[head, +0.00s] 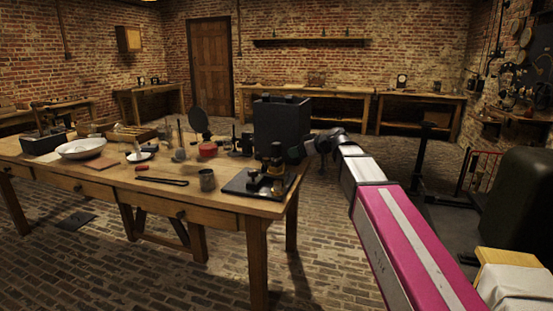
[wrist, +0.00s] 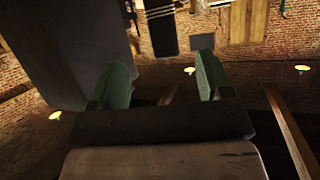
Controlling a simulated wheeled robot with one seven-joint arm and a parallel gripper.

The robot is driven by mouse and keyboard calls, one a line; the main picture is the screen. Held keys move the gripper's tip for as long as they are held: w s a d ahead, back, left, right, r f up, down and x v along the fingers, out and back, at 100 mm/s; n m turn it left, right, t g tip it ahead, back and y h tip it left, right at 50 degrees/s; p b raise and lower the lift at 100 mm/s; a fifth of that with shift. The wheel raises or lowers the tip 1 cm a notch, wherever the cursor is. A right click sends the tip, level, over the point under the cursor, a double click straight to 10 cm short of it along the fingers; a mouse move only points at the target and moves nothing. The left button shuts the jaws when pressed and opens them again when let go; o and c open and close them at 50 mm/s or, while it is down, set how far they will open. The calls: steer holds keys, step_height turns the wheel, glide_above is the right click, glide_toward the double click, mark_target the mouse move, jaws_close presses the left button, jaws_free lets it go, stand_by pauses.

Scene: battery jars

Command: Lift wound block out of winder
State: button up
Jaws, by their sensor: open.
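A small device with a black base (head: 240,184) and dark and brass upright parts (head: 276,160) stands at the table's front right corner; it may be the winder. I cannot make out a wound block in it. My gripper (head: 303,149) is at the table's right edge, above and to the right of this device and apart from it. In the wrist view the two green fingers of my gripper (wrist: 163,85) are spread, with nothing between them. A black slab with pale bands (wrist: 161,25) shows beyond the fingers; I cannot tell what it is.
A large dark grey box (head: 282,122) stands on the wooden table (head: 120,177) just left of my gripper; it fills the wrist view's left side (wrist: 65,45). A metal cup (head: 207,180), dark tongs (head: 162,181) and a white bowl (head: 82,149) lie further left.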

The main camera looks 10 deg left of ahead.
mark_target(280, 148)
steer(key=shift+y, duration=0.3)
steer(key=x, duration=0.3)
steer(key=r+x, duration=0.1)
steer(key=x, duration=0.7)
steer(key=shift+w+a+r, duration=0.2)
steer(key=shift+a+r, duration=0.2)
steer(key=shift+c, duration=0.3)
steer(key=c, duration=1)
steer(key=shift+c, duration=0.5)
steer(key=shift+r, duration=0.2)
